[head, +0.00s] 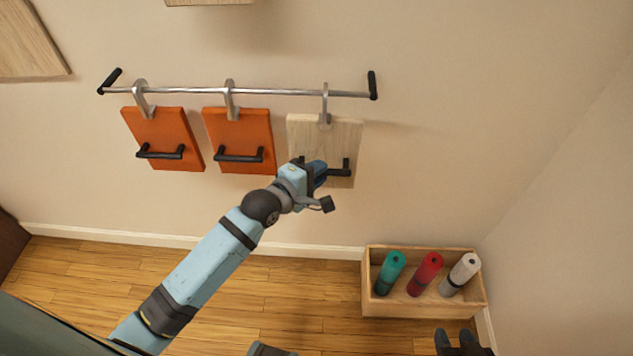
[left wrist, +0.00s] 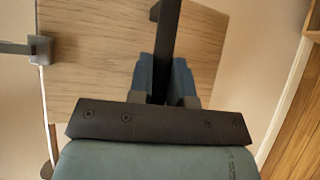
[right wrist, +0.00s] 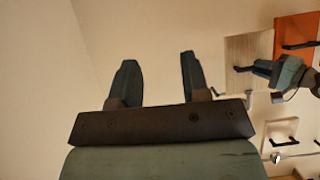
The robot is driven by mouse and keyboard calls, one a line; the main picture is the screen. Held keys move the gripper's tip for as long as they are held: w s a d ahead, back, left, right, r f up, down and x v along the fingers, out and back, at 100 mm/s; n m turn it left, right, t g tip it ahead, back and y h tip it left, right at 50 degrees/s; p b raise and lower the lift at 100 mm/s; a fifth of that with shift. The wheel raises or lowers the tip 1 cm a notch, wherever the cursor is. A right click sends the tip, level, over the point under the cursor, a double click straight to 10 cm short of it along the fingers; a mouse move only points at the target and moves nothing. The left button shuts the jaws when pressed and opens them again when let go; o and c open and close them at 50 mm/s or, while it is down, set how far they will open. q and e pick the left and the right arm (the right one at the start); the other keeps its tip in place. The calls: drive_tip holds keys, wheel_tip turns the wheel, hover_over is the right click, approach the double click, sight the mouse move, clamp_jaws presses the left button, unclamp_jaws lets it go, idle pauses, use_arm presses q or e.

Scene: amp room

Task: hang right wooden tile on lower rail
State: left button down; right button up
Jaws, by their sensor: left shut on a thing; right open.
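The right wooden tile (head: 305,135) is pale wood with a black bar handle (head: 340,172) and a metal hook (head: 325,105) on top. Its hook crosses the lower rail (head: 275,92) near the right end; I cannot tell whether it rests on the bar. My left gripper (head: 316,172) is shut on the handle, and in the left wrist view the handle (left wrist: 165,45) runs between its fingers. My right gripper (head: 458,340) is open and empty, low at the right, away from the tile. Its spread fingers show in the right wrist view (right wrist: 155,80).
Two orange tiles (head: 162,125) (head: 240,130) hang left of the wooden one. Another wooden tile with a hook (right wrist: 292,131) shows in the right wrist view. A wooden box (head: 420,309) with teal, red and white rolls stands on the floor. The wall right of the rail is bare.

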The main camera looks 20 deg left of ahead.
sight(313, 159)
use_arm(q)
drive_tip(key=shift+w+a+b, duration=0.25)
drive_tip(key=shift+w+b, duration=0.55)
drive_tip(key=shift+w, duration=0.15)
drive_tip(key=shift+w+a+b, duration=0.3)
drive_tip(key=shift+w+b, duration=0.45)
drive_tip(key=shift+w, duration=0.25)
drive_tip(key=shift+w+a+b, duration=0.25)
drive_tip(key=shift+w+b, duration=0.55)
drive_tip(key=shift+w, duration=0.15)
drive_tip(key=shift+f, duration=1.3)
use_arm(e)
drive_tip(key=shift+w+a+f+t+y, duration=0.2)
drive_tip(key=shift+a+f+t+y, duration=0.1)
drive_tip(key=shift+a+t+y, duration=0.15)
use_arm(q)
drive_tip(key=c, duration=1)
unclamp_jaws()
drive_tip(key=shift+s, duration=0.1)
drive_tip(key=shift+f, duration=0.1)
